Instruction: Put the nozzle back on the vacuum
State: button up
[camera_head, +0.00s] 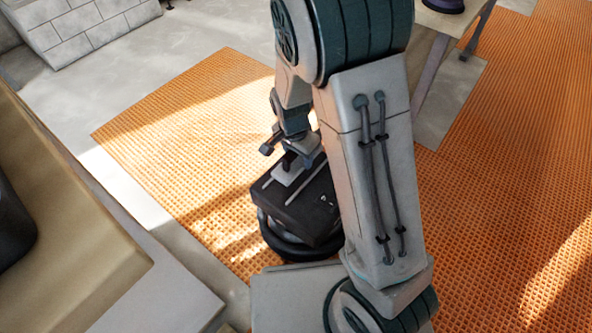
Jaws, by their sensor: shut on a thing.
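A black boxy unit (312,208), which looks like the vacuum, stands on the orange floor with pale strips on its top. A round black base or coiled hose (282,241) shows under it. My gripper (291,162) points down at the unit's top, over a light grey plate there. It is shut on a small dark piece, partly hidden by the fingers. I cannot tell for sure that this piece is the nozzle, or whether it touches the plate. My arm covers the unit's right side.
Orange waffle matting (190,140) covers much of the floor, open to the left and right. A tan-topped bench or box (75,215) fills the lower left. A table (470,22) with a dark purple object (446,5) stands at the top right. A tiled block (85,28) is at the upper left.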

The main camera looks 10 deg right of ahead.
aim_at(295, 161)
jog(key=shift+s+a+f, duration=0.25)
jog(key=shift+a+f, duration=0.05)
jog(key=shift+f, duration=0.05)
notch_tip(295, 161, down, 4)
jog(key=b, duration=0.2)
jog(key=shift+b, duration=0.4)
jog(key=shift+r, duration=0.15)
